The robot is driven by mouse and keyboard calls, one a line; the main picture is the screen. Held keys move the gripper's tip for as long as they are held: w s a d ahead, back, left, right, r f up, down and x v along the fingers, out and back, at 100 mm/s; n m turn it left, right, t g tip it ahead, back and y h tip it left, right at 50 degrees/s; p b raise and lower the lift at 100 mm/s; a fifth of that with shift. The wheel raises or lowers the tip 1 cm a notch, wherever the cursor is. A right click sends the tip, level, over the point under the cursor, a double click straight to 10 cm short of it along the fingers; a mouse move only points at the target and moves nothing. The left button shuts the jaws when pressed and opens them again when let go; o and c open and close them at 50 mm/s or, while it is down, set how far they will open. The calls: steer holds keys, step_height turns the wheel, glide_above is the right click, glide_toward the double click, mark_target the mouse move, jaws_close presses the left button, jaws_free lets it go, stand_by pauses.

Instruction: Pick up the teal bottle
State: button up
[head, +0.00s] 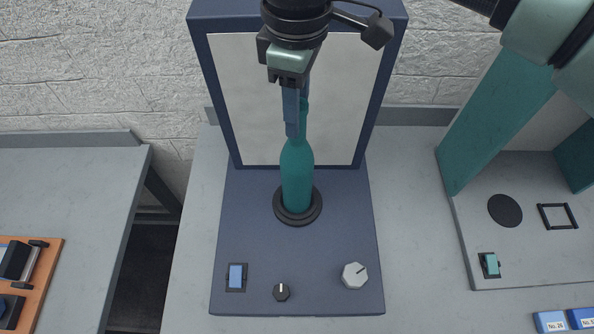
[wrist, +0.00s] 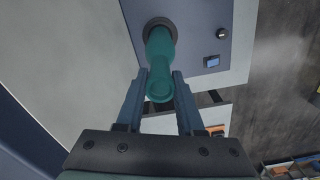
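The teal bottle (head: 297,180) stands upright on a round black spindle base (head: 298,219) on a dark blue machine. My gripper (head: 292,132) is above it, pointing down, with a blue finger beside and partly in front of the bottle's neck in the head view. In the wrist view, the two fingers of my gripper (wrist: 160,75) are apart, one on each side of the bottle's neck (wrist: 160,88). The gripper looks open; whether a finger touches the neck is hard to tell.
The machine has a pale back panel (head: 225,100) close behind the gripper. A blue switch (head: 236,277), a small black knob (head: 282,292) and a grey knob (head: 354,275) sit in front. A teal-walled station (head: 495,125) stands at right, an orange tray (head: 38,290) at left.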

jaws_close()
stand_by(0.9)
